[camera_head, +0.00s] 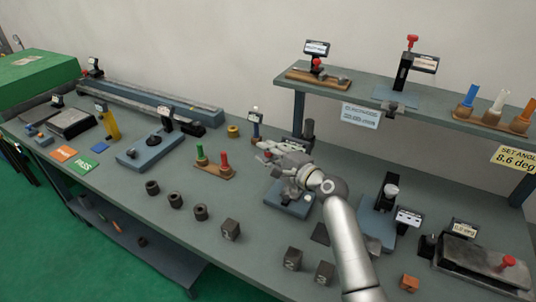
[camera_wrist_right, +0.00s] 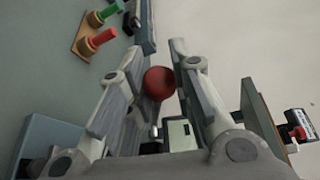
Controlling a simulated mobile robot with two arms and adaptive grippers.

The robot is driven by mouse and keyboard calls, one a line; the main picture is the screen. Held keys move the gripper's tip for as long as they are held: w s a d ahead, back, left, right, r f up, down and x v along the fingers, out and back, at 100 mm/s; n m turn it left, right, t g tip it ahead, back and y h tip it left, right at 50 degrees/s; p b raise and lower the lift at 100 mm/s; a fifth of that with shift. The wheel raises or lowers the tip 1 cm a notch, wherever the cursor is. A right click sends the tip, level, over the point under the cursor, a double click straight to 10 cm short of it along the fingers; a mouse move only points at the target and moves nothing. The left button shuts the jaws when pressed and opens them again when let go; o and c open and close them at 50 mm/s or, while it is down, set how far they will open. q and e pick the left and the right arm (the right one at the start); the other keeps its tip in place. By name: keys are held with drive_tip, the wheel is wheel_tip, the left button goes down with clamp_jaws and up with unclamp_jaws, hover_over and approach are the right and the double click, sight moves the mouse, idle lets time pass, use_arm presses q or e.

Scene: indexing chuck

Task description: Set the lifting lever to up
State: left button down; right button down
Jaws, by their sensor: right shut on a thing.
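My right gripper (camera_head: 268,150) is over the middle of the bench, above a device with a blue base (camera_head: 283,206). In the right wrist view, a round red knob (camera_wrist_right: 158,83) sits between the two fingers of this gripper (camera_wrist_right: 160,62), and they are shut on it. The knob looks like the end of the lifting lever. The lever's shaft is hidden by the gripper, so its angle cannot be told. My left gripper is not in view.
Red and green pegs in a wooden block (camera_head: 214,172) stand left of the gripper. Dark rings (camera_head: 175,200) and numbered cubes (camera_head: 230,229) lie toward the front. A raised shelf (camera_head: 440,117) is behind right. Another blue-based device (camera_head: 375,222) stands close on the right.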

drive_tip(key=shift+w+d+r, duration=0.15)
drive_tip(key=shift+w+r, duration=0.1)
drive_tip(key=shift+r, duration=0.55)
drive_tip(key=c, duration=1.7)
unclamp_jaws()
drive_tip(key=o, duration=0.5)
drive_tip(key=shift+f, duration=0.2)
drive_tip(key=shift+c, duration=0.2)
drive_tip(key=shift+f, duration=0.1)
drive_tip(key=shift+s, duration=0.1)
drive_tip(key=shift+f, duration=0.1)
drive_tip(key=v, duration=1.2)
